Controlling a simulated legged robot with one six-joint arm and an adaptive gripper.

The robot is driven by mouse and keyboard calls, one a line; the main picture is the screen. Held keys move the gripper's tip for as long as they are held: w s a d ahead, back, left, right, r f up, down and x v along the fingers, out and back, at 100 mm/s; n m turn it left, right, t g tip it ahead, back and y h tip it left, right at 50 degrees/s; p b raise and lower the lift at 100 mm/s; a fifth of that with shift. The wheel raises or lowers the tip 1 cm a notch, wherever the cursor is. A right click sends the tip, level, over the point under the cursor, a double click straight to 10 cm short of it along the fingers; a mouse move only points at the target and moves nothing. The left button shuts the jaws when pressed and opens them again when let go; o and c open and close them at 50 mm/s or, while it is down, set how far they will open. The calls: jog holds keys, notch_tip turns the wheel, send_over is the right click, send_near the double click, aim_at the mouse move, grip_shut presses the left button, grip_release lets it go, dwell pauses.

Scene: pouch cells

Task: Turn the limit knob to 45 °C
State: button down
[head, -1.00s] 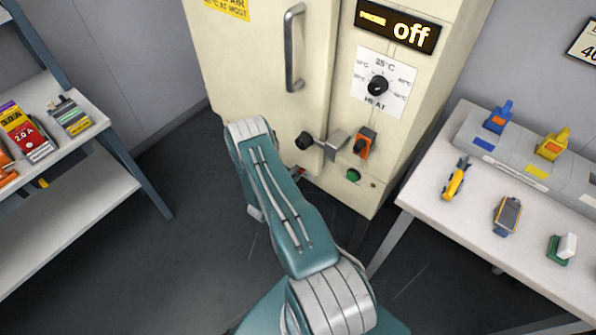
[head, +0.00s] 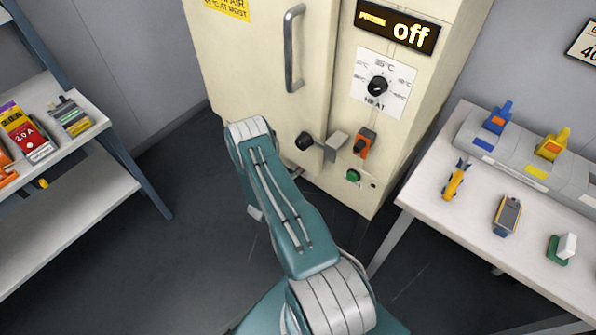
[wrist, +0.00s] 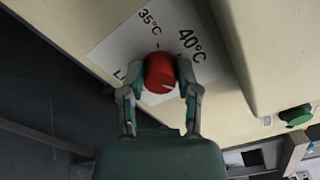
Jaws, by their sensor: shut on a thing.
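The limit knob (wrist: 159,72) is red and round and sits on a white dial plate (wrist: 113,55) in the wrist view. The plate's visible marks read "35°C" and "40°C"; a letter "L" shows at its lower left, and no 45 °C mark is visible. A small white mark on the knob's lower right edge is the only pointer I can make out. My gripper (wrist: 160,76) is shut on the knob, one finger on each side, hiding part of the plate. In the head view my arm hides the knob and gripper.
The cream cabinet (head: 240,75) carries a door handle (head: 294,48), a black heat knob (head: 378,86), an "off" display (head: 397,27), a black knob (head: 304,141), an orange switch (head: 365,142) and a green button (head: 353,175). A shelf (head: 75,205) stands left, a white table (head: 475,220) right.

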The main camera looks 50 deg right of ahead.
jog(key=shift+s+f, duration=0.25)
dwell(0.3)
jog(key=shift+c, duration=1.9)
grip_release()
jog(key=shift+o, duration=0.3)
jog(key=shift+w, duration=0.1)
jog(key=shift+r, duration=0.1)
jog(key=shift+w, duration=0.1)
jog(key=s+a, duration=0.1)
jog(key=a, duration=1.1)
